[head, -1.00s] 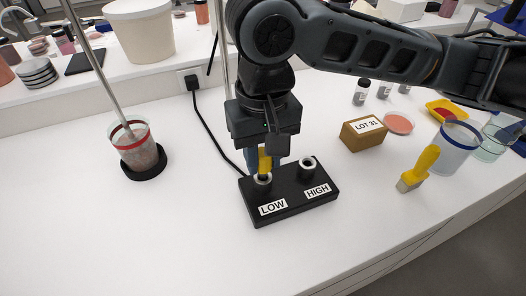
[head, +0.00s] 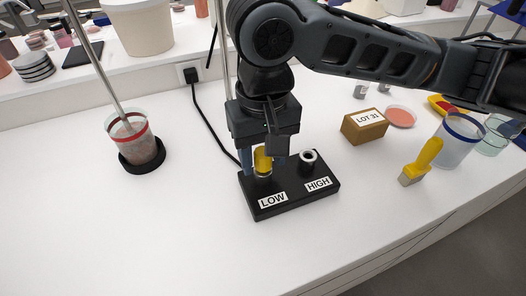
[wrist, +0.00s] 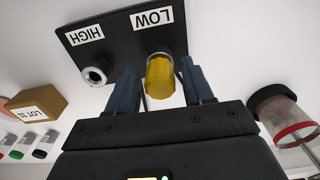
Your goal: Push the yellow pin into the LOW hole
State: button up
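The black block (head: 290,205) stands on the white bench with its LOW label at left and HIGH label at right. The yellow pin (head: 263,161) stands upright at the LOW hole, its yellow part down at the hole's rim. It also shows in the wrist view (wrist: 160,80). The HIGH hole (head: 308,157) has a pale ring and is empty; it also shows in the wrist view (wrist: 95,75). My gripper (head: 264,165) is above the LOW side, its blue fingers on either side of the pin. In the wrist view, gaps show between pin and fingers (wrist: 163,88).
A red-rimmed cup (head: 136,143) with a rod stands at left. A black cable (head: 207,122) runs behind the block. The front bench is clear.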

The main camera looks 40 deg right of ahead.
jog(key=shift+o, duration=0.6)
jog(key=shift+r, duration=0.1)
notch_tip(320, 180, up, 8)
jog(key=shift+f, duration=0.15)
jog(key=shift+s, duration=0.1)
dwell(0.3)
